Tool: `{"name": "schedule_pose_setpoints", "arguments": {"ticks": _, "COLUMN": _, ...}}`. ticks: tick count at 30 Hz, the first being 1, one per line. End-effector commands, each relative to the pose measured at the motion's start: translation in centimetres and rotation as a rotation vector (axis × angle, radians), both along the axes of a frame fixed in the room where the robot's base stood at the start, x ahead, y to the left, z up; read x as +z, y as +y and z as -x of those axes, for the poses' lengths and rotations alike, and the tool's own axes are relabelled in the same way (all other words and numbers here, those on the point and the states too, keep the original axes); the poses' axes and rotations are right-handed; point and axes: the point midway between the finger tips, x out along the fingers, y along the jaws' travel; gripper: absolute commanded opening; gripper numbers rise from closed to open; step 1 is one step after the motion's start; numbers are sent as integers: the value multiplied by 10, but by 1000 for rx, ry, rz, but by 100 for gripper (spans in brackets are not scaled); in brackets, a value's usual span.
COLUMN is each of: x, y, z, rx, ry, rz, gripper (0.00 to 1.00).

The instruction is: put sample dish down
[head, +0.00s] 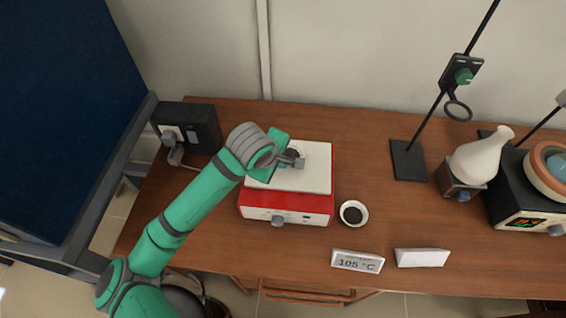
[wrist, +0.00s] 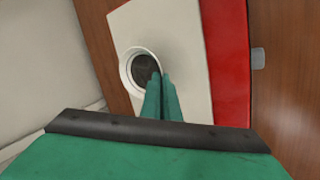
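The sample dish (wrist: 128,77), a small white round dish with dark contents, shows in the wrist view at the tips of my gripper. My gripper (wrist: 161,80) is shut on its right rim, the two green fingers close together there. In the head view the dish (head: 291,153) is partly hidden by my gripper (head: 296,161), over the rear of the white top of a red-fronted hotplate (head: 316,176). The hotplate top (wrist: 185,70) also lies below the dish in the wrist view. I cannot tell whether the dish touches it.
A second white dish with dark contents (head: 345,220) stands right of the hotplate. A display reading 105 °C (head: 357,261) and a white wedge (head: 422,258) are at the front. A stand (head: 409,160), a flask (head: 482,158) and a black device (head: 200,122) stand around. The table between is clear.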

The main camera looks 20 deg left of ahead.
Motion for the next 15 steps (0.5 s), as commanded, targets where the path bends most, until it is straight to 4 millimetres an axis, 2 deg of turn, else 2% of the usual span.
{"name": "schedule_pose_setpoints", "arguments": {"ticks": 5, "x": -16, "y": 2, "z": 1, "rx": 4, "ry": 1, "rz": 0, "gripper": 0}}
{"name": "schedule_pose_setpoints", "arguments": {"ticks": 15, "x": -18, "y": 5, "z": 2, "rx": 10, "ry": 0, "rz": 1, "gripper": 0}}
